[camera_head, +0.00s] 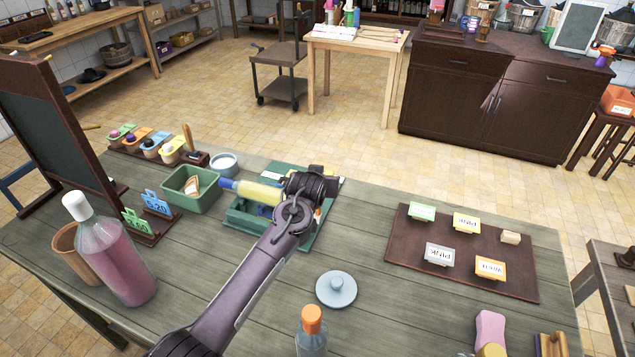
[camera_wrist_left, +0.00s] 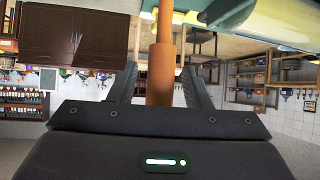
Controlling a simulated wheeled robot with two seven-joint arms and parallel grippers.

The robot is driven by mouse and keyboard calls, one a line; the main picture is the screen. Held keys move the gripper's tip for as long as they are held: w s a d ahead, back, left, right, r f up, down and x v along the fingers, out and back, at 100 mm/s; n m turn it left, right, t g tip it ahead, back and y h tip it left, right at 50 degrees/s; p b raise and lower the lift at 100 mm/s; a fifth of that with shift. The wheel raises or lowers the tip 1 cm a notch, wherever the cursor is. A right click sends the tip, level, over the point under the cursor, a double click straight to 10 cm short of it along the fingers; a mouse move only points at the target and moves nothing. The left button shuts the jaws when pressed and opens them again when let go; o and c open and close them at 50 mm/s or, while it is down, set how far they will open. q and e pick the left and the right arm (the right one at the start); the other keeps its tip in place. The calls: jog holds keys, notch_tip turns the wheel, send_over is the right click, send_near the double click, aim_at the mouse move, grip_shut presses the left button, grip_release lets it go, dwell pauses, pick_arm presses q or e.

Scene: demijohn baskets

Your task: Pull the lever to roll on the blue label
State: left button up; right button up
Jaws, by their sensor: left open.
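A bottle (camera_head: 259,191) with pale yellow contents and a blue end lies on its side, pointing left, in a green labelling device (camera_head: 240,218). My left gripper (camera_head: 314,182) is over the right end of the device and covers part of it and of the bottle. In the left wrist view an orange rod, seemingly the lever (camera_wrist_left: 161,75), stands between the two fingers of my left gripper (camera_wrist_left: 160,88). The fingers are open, with a gap on each side of the rod. I cannot make out a blue label on the bottle. My right gripper is not in view.
A green bin (camera_head: 190,202) and a white bowl (camera_head: 224,165) stand left of the device. A pink bottle (camera_head: 112,255) is at the left. A blue-grey lid (camera_head: 336,291) and an orange-capped bottle (camera_head: 311,335) are in front. A brown mat (camera_head: 408,250) with label cards lies right.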

pick_arm(q)
jog(key=b+v, duration=0.1)
jog(key=v, duration=0.6)
jog(key=shift+b, duration=0.35)
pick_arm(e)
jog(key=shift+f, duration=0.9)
pick_arm(q)
jog(key=shift+s, duration=0.1)
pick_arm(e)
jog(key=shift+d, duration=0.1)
